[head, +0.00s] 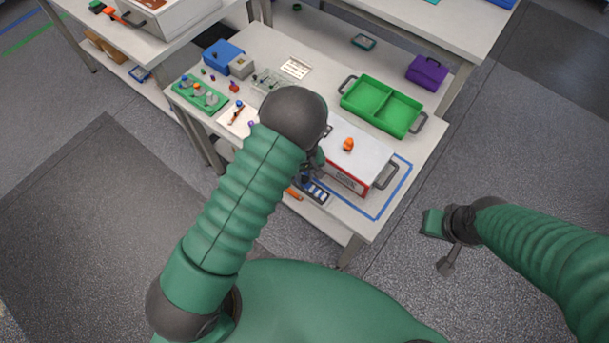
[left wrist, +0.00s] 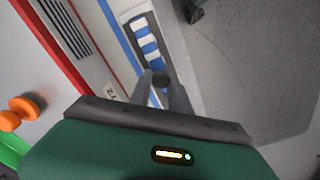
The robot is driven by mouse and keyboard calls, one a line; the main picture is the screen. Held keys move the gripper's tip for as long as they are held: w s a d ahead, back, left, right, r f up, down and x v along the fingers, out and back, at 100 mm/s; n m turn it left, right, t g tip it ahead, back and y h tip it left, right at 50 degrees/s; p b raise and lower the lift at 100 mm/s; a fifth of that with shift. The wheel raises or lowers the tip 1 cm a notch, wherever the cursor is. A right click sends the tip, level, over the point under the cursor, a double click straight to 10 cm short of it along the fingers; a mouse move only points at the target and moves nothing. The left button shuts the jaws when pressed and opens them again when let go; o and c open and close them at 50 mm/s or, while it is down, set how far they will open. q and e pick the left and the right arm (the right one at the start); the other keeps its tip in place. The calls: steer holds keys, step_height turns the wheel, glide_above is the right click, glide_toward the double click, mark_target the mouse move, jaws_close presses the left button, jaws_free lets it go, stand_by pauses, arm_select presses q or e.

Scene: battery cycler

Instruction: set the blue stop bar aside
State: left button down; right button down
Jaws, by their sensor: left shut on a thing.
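My left gripper (head: 312,178) is at the front edge of the white, red-trimmed box, partly hidden by my arm in the head view. In the left wrist view its fingers (left wrist: 160,92) are closed around a small dark round-ended thing (left wrist: 161,79). A sliver of blue shows between the fingers; I cannot tell whether it is the blue stop bar. Just beyond the fingertips is a dark tray (left wrist: 141,26) with blue and white cells; it also shows in the head view (head: 316,190). My right gripper (head: 442,243) hangs off the table's right side; its finger opening is unclear.
The white box (head: 362,158) has an orange knob (head: 348,145) on top and a side handle. A green two-part tray (head: 381,105) and a purple case (head: 427,72) stand behind. Blue tape (head: 378,217) marks the table's front right. Small parts crowd the left.

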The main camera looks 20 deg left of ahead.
arm_select(q)
steer(key=shift+s+d, duration=0.15)
steer(key=w+a+b, duration=0.1)
steer(key=a, duration=0.3)
steer(key=w+a+b, duration=0.1)
steer(key=w+a, duration=0.1)
steer(key=a, duration=0.2)
steer(key=w+a+b, duration=0.1)
steer(key=a, duration=0.3)
steer(key=shift+w+a+f, duration=0.1)
steer(key=shift+w+a, duration=0.2)
steer(key=shift+w, duration=0.05)
steer(key=shift+a, duration=0.25)
steer(key=shift+w+d, duration=0.1)
steer(key=shift+d, duration=0.1)
steer(key=c, duration=1.5)
jaws_free()
steer(key=shift+r, duration=0.2)
steer(key=o, duration=0.3)
steer(key=shift+a, duration=0.1)
steer(key=shift+a+f, duration=0.1)
